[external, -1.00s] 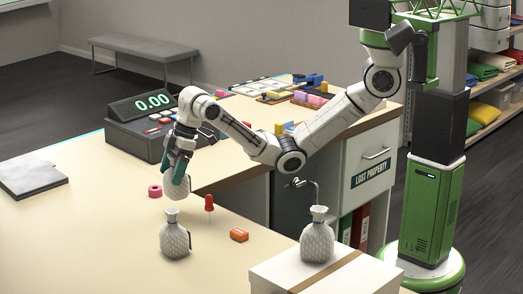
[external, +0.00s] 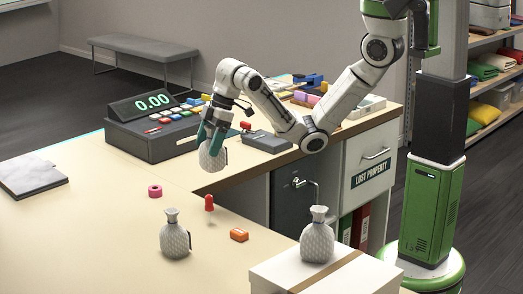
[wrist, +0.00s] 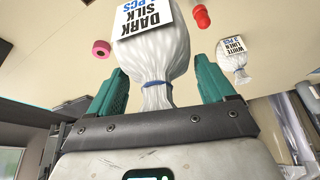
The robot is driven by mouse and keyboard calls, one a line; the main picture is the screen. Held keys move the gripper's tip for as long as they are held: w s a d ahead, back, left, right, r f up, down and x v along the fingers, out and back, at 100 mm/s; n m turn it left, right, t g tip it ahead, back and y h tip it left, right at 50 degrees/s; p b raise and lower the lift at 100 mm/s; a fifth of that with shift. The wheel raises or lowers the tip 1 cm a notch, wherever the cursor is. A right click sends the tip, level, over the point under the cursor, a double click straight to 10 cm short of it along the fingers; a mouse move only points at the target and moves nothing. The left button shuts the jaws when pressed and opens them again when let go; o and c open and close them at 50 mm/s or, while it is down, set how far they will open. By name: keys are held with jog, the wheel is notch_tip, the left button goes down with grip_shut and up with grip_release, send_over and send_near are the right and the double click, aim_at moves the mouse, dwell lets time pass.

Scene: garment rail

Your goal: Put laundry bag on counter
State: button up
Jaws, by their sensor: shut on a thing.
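My gripper (external: 216,127) is shut on the neck of a white laundry bag (external: 212,156). In the wrist view the held bag (wrist: 152,52) carries a tag reading "DARK SILK", and the green fingers are on both sides of its neck. In the external view the bag hangs near the counter's inner edge; whether it touches the counter (external: 100,215) I cannot tell. A second bag (external: 174,241) stands upright on the counter; the wrist view shows a bag tagged "WHITE LINEN" (wrist: 232,47). A third bag (external: 317,243) stands on a white box.
The white box (external: 370,275) with a brown strip is at the front right. A pink ring (external: 155,191), a red peg-like piece (external: 209,203) and an orange block (external: 239,235) lie near the bags. A cash register (external: 150,130) stands behind. The counter's left middle is clear.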

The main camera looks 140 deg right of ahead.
jog(key=s+d+m, duration=0.1)
jog(key=s+d, duration=0.5)
jog(key=s, duration=0.4)
jog(key=s+d, duration=0.5)
jog(key=s, duration=0.4)
jog(key=s+m+h, duration=0.1)
jog(key=s+m, duration=0.1)
jog(key=s, duration=2)
jog(key=w+d+f+b, duration=0.1)
jog(key=w+d+f, duration=0.2)
jog(key=f, duration=0.1)
jog(key=w+d+f+b, duration=0.1)
jog(key=w+d+f, duration=0.1)
jog(key=d+f, duration=0.2)
jog(key=w+d+f+b, duration=0.2)
jog(key=w+d+f, duration=0.1)
jog(key=d, duration=0.1)
jog(key=shift+w+f, duration=0.3)
jog(key=shift+f, duration=0.55)
